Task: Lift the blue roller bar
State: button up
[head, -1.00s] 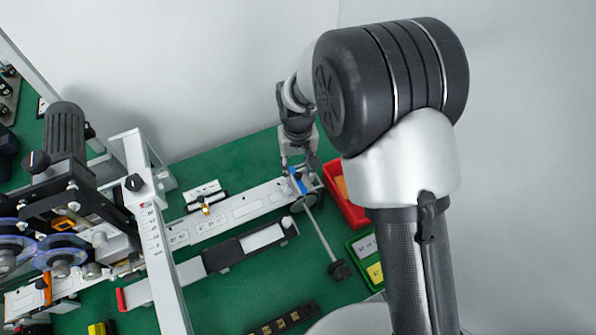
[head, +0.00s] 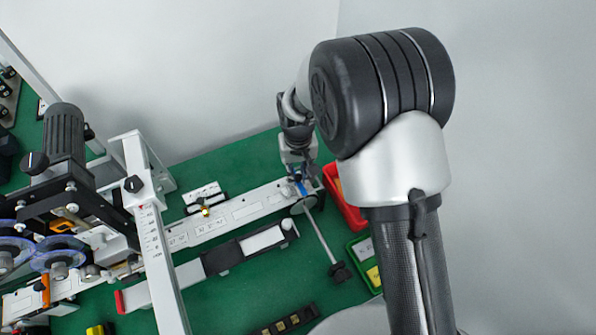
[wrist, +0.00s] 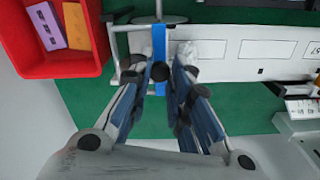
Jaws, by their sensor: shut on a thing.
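The blue roller bar (wrist: 159,42) shows in the wrist view as a narrow blue strip crossing the end of a white rail. My gripper (wrist: 160,66) is shut on it, with a finger on each side. In the head view the blue bar (head: 303,188) shows just below my gripper (head: 299,176), at the right end of the rail. The fingers hide part of the bar. I cannot tell whether it is clear of the rail.
The white rail (head: 245,211) runs along the green table. A red bin (wrist: 75,62) with purple and orange blocks stands close beside the gripper. A thin rod with a black foot (head: 340,271) and a green bin (head: 362,247) are nearby. A machine (head: 65,140) fills the left.

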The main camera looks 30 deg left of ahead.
grip_shut()
dwell(0.3)
jog(key=shift+w+d+r+g+y, duration=0.3)
jog(key=shift+w+g+y, duration=0.1)
jog(key=shift+g+y, duration=0.15)
jog(key=shift+w+d+r+g+y, duration=0.3)
jog(key=shift+w+g+y, duration=0.15)
jog(key=shift+g, duration=0.2)
jog(key=shift+w+d+r+g+y+b, duration=0.15)
jog(key=shift+w+d+g+y+b, duration=0.35)
jog(key=shift+g+y, duration=0.35)
jog(key=shift+w+d+r+g+y+b, duration=0.2)
jog(key=shift+w+d+g+y+b, duration=0.3)
jog(key=shift+g, duration=0.5)
jog(key=shift+w+d+r+g+y+b, duration=0.15)
jog(key=shift+w+d+g+y+b, duration=0.3)
jog(key=shift+g+y, duration=0.45)
jog(key=shift+w+a, duration=0.1)
